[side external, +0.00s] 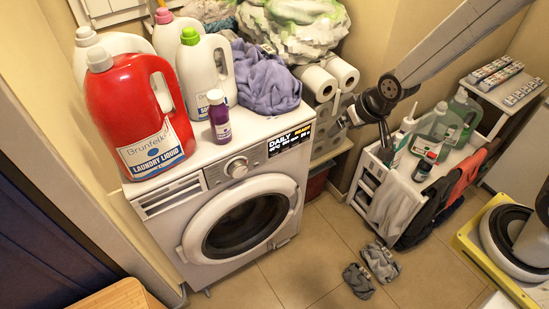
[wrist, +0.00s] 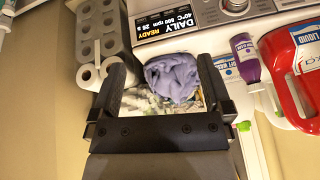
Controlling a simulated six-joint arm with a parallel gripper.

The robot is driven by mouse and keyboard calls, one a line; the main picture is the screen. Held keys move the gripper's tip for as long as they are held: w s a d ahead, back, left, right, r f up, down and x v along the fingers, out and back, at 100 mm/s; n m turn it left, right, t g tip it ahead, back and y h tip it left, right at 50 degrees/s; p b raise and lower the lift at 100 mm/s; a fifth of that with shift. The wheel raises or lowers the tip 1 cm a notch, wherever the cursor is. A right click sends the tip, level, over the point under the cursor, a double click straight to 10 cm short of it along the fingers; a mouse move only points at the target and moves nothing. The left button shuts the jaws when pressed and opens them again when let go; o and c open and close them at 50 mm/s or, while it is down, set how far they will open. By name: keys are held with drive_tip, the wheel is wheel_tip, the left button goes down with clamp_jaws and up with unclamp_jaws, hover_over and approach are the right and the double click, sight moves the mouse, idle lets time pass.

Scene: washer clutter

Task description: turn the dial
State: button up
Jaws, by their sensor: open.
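The dial (side external: 237,168) is a round silver knob on the front panel of a white washing machine (side external: 165,250). In the wrist view the dial (wrist: 235,5) shows at the top edge, partly cut off. My gripper (side external: 344,112) is to the right of the machine, close to stacked paper rolls and well apart from the dial. In the wrist view my gripper (wrist: 164,62) is open, its two dark fingers framing a purple cloth, with nothing seen held. The display (side external: 290,138) beside the dial reads DAILY and READY.
A red detergent bottle (side external: 140,115), white bottles (side external: 207,75), a small purple bottle (side external: 218,118) and the purple cloth (side external: 265,80) stand or lie on the machine. Paper rolls (side external: 318,83) and a white cart (side external: 400,195) are at the right.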

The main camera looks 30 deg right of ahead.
drive_tip(key=w+a+f+m+t, duration=0.1)
drive_tip(key=w+a+f+t, duration=0.1)
drive_tip(key=w+a+f, duration=0.4)
drive_tip(key=m+t+y, duration=0.2)
drive_tip(key=m+t, duration=0.2)
drive_tip(key=t, duration=0.3)
approach(241, 171)
drive_tip(key=w, duration=0.1)
drive_tip(key=shift+w+a+f, duration=0.1)
drive_tip(key=shift+w+a, duration=0.05)
drive_tip(key=shift+w, duration=0.15)
drive_tip(key=shift+x, duration=3.75)
drive_tip(key=shift+f, duration=0.1)
